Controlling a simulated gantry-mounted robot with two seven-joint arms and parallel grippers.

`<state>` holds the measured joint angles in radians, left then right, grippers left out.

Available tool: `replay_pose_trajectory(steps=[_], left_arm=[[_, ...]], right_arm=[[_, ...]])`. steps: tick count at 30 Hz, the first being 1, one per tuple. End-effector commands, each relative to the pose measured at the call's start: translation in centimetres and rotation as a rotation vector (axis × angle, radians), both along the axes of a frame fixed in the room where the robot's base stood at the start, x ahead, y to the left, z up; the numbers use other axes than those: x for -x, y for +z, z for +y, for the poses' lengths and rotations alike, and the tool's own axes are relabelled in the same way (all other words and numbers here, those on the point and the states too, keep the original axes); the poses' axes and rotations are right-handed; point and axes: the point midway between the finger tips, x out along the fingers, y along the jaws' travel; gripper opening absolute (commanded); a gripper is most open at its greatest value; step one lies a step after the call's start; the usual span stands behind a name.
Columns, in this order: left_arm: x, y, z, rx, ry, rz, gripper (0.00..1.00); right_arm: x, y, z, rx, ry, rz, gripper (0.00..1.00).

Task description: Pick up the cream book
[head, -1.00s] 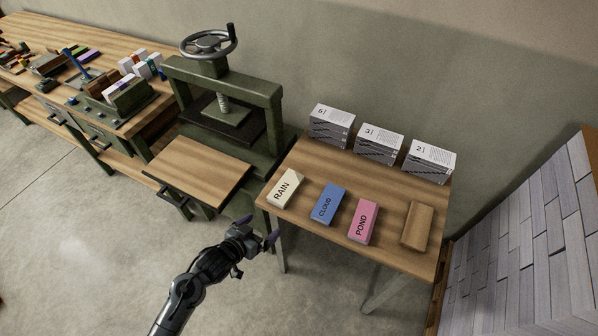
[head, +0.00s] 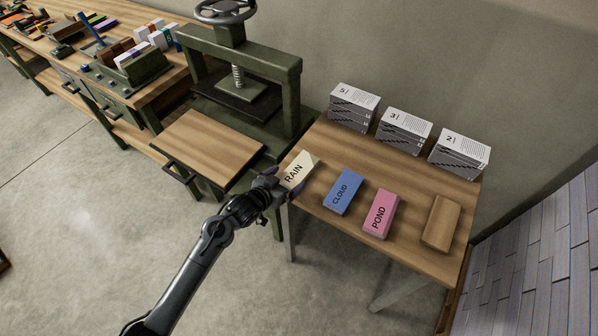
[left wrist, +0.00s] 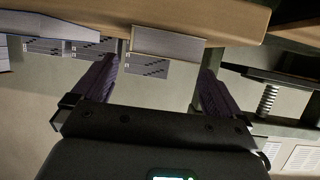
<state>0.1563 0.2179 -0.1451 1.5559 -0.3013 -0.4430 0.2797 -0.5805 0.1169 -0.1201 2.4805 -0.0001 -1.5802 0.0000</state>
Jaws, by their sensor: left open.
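The cream book (head: 299,168), marked RAIN, lies at the left front corner of the small wooden table (head: 398,249). My left gripper (head: 283,183) is open at the book's near left end, its fingers toward either side of it. In the left wrist view, a book end with grey page edges (left wrist: 168,43) shows beyond and between the two dark purple fingers (left wrist: 158,88). The picture there is upside down, with the tabletop above. I cannot tell whether a finger touches the book. My right gripper is out of view.
A blue CLOUD book (head: 343,191), a pink POND book (head: 380,214) and a brown block (head: 441,222) lie to the right. White stacks (head: 354,107) stand behind. A green press (head: 240,80) with a wooden board (head: 207,150) is at the left.

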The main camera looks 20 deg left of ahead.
Motion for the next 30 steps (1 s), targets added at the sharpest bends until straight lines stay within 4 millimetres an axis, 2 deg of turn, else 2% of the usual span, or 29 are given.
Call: replay_pose_trajectory(steps=[5,15,25,30], left_arm=[[-0.9,-0.5,-0.3,0.001,0.0,-0.001,1.0],[-4.2,-2.2,-1.3,0.002,-0.001,-0.001,1.0],[-4.6,-2.4,-1.4,0.0,0.0,0.0,1.0],[-4.6,-2.4,-1.4,0.0,0.0,0.0,0.76]], right_arm=[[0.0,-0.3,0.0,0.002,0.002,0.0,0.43],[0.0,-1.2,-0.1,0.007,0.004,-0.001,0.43],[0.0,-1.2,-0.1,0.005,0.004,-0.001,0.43],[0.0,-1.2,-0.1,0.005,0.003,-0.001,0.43]])
